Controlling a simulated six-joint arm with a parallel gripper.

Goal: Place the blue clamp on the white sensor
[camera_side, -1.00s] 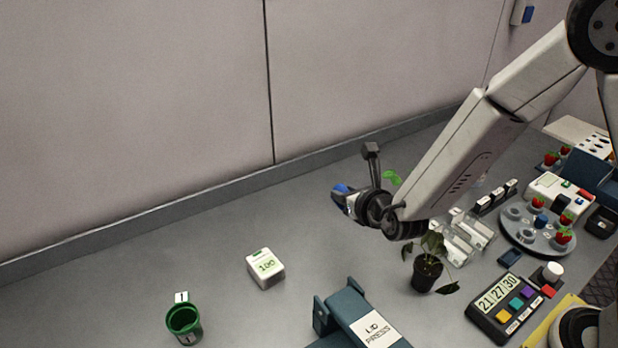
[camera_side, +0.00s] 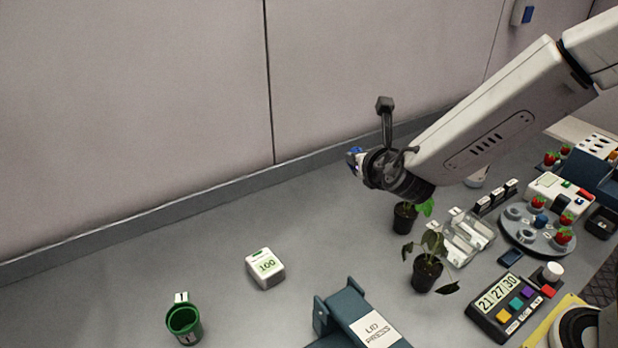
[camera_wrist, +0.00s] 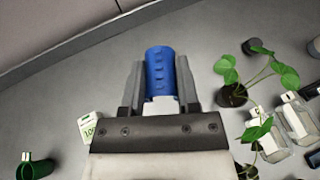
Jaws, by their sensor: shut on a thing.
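My gripper (camera_wrist: 160,85) is shut on a blue ribbed piece (camera_wrist: 160,70), which I take as the blue clamp. A white part shows at its near end, between the fingers. In the side view my gripper (camera_side: 358,162) is in the air above the back of the bench, and only a bit of blue shows at its tip. I cannot single out the white sensor for sure. A pale object (camera_side: 478,179) is partly hidden behind my arm on the bench. A white block marked 100 (camera_side: 265,270) stands apart, lower left of the gripper; it also shows in the wrist view (camera_wrist: 88,128).
Two potted plants (camera_side: 427,272) (camera_side: 405,217) stand right of centre, near clear slide-like holders (camera_side: 468,235). A green cup (camera_side: 184,322), a blue lid press (camera_side: 355,318), a timer (camera_side: 508,305) and a berry carousel (camera_side: 525,240) surround them. The back left bench is clear.

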